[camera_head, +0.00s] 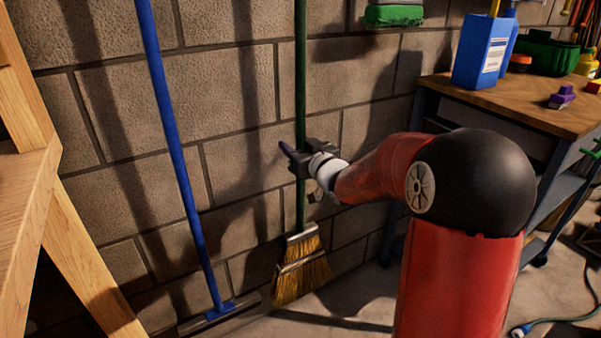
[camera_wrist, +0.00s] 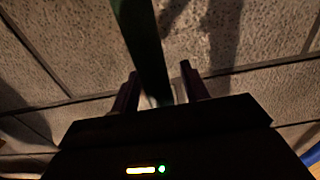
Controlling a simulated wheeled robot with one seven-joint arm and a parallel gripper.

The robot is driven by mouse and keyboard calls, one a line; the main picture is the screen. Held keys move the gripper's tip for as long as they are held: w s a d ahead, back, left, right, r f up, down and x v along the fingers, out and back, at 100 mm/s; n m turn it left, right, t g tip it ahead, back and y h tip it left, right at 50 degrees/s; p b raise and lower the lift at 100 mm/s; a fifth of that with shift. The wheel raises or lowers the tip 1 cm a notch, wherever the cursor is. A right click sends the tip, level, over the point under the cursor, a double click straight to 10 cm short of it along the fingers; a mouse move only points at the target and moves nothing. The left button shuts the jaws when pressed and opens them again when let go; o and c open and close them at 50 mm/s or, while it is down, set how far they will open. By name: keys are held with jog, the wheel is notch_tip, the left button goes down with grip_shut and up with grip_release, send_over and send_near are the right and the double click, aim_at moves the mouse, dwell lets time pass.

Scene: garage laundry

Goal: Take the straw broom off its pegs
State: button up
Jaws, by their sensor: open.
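The straw broom has a green handle (camera_head: 300,85) and a yellow straw head (camera_head: 302,272), and hangs upright against the block wall. Its top and its pegs are out of view. My gripper (camera_head: 292,150) is at the handle, well above the straw head. In the wrist view my gripper (camera_wrist: 160,88) is open, with its two dark fingers on either side of the green handle (camera_wrist: 148,50). I cannot tell whether either finger touches the handle.
A blue-handled broom or squeegee (camera_head: 172,130) leans on the wall to the left. A wooden frame (camera_head: 45,190) stands at the far left. A workbench (camera_head: 520,100) with a blue jug (camera_head: 484,50) stands at the right. A green item (camera_head: 393,14) is on the wall above.

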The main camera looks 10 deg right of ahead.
grip_shut()
jog(key=shift+r, duration=0.1)
dwell(1.2)
